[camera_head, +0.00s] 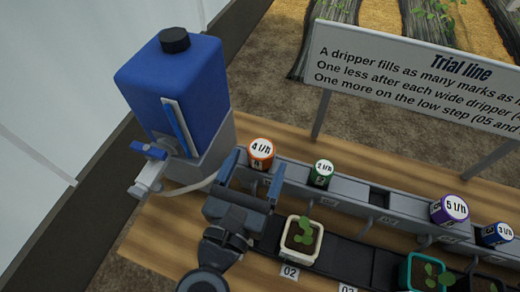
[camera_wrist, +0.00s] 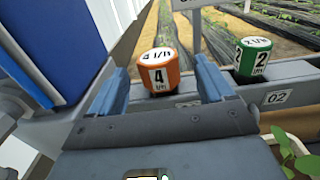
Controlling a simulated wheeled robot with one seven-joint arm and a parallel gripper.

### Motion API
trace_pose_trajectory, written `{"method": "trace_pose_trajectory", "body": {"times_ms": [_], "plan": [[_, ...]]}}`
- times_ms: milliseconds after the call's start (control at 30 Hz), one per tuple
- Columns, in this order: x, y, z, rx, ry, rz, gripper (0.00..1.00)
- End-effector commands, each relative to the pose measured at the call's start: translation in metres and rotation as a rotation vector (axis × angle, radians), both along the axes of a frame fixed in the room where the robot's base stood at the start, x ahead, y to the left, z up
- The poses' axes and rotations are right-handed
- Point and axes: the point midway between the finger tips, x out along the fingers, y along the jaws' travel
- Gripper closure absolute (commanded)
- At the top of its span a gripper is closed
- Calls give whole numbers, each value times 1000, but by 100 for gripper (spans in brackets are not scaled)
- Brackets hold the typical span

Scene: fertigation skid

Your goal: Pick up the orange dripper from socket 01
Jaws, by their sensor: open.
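The orange dripper (camera_head: 262,153), with a white top marked 4 l/h, stands in the first socket of the grey rail, nearest the blue tank. In the wrist view the orange dripper (camera_wrist: 158,73) shows beyond my gripper, between the lines of its two fingers. My gripper (camera_head: 254,172) is open and empty in the head view, close in front of the orange dripper. In the wrist view my gripper's blue fingers (camera_wrist: 163,84) stand on either side of the dripper. I cannot tell how far the fingertips reach around it. The socket 01 label is hidden.
A green 2 l/h dripper (camera_head: 322,172) stands just right in the rail (camera_head: 345,190). A purple 5 l/h dripper (camera_head: 450,208) and a blue 3 l/h dripper (camera_head: 497,234) stand farther right. A blue tank (camera_head: 178,85) rises at left. A potted plant (camera_head: 301,240) stands in front.

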Motion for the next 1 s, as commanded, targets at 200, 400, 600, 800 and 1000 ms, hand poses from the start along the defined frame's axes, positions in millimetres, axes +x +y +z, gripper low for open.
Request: {"method": "trace_pose_trajectory", "body": {"times_ms": [200,400,600,800,1000], "plan": [[24,-7,0,-4,0,-1,19],[49,-15,-3,-4,-1,0,19],[56,-18,-5,-3,0,0,19],[55,-18,-5,-3,0,0,26],[55,-18,-5,-4,-1,0,45]]}}
